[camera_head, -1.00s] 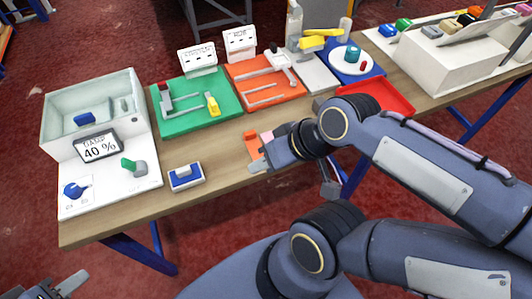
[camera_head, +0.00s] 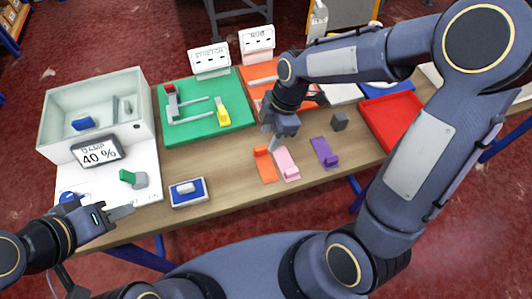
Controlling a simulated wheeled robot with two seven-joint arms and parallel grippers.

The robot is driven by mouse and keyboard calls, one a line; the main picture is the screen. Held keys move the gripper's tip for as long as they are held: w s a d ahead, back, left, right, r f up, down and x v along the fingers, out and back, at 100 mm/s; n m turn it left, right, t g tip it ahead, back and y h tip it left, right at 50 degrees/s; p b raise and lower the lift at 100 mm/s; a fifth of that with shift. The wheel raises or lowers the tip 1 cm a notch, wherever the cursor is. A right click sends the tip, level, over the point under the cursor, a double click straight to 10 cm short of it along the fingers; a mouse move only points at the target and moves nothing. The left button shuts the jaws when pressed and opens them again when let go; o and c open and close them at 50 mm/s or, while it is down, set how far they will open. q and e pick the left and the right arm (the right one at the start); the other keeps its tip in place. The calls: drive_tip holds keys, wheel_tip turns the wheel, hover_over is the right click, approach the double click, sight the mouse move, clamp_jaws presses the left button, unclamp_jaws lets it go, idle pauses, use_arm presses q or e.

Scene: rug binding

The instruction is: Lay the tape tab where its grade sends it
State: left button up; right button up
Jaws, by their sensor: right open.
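Several small tabs lie on the wooden table: an orange one (camera_head: 265,165), a pink one (camera_head: 287,164) and a purple one (camera_head: 325,153). I cannot tell which of them is the tape tab. My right gripper (camera_head: 274,143) is open, pointing down just behind the orange and pink tabs; I see nothing held in it. My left gripper (camera_head: 121,212) is at the front edge of the white station at left; its jaw gap is not clear. A green mat (camera_head: 196,131) bears the sign "STRETCH" (camera_head: 209,60). An orange mat (camera_head: 252,74), partly hidden by my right arm, has the sign "RUB" (camera_head: 257,42).
A white box (camera_head: 140,110) with a display (camera_head: 98,151) reading "DAMP 40 %" stands at left. A blue-and-white block (camera_head: 188,192) lies near the front edge. A red tray (camera_head: 383,128) and dark cube (camera_head: 339,121) are at right. Bare wood lies between block and tabs.

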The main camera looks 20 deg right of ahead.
sight(261, 148)
drive_tip(key=x, duration=0.5)
drive_tip(key=shift+w+a+f+p, duration=0.15)
drive_tip(key=shift+w+a+p, duration=0.2)
drive_tip(key=shift+a, duration=0.1)
clamp_jaws()
